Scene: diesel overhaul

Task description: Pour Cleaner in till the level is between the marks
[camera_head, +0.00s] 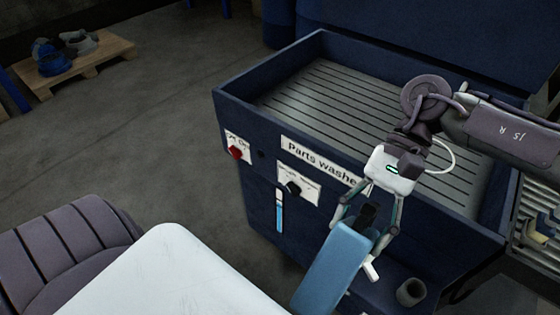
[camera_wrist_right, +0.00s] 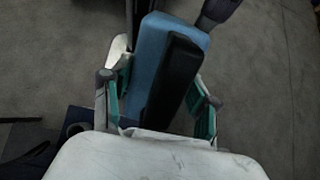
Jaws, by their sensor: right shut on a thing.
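My right gripper (camera_head: 364,222) is shut on the dark handle of a blue jug (camera_head: 332,268), presumably the Cleaner. The jug is tilted in front of the parts washer (camera_head: 262,210), and its lower end is cut off by the picture edge. In the right wrist view the jug (camera_wrist_right: 157,50) and its black handle (camera_wrist_right: 170,85) lie between the fingers. A narrow level gauge (camera_head: 279,212) on the washer's front is blue in its lower part and pale at the top; its marks are too small to read. A dark round filler neck (camera_head: 411,291) stands at the lower right. My left gripper is not in view.
The washer has a slatted basin (camera_head: 330,105), a red switch (camera_head: 235,152) and a black knob (camera_head: 292,188). A wooden pallet (camera_head: 75,68) with parts lies far left. A metal rack (camera_head: 538,225) stands at right.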

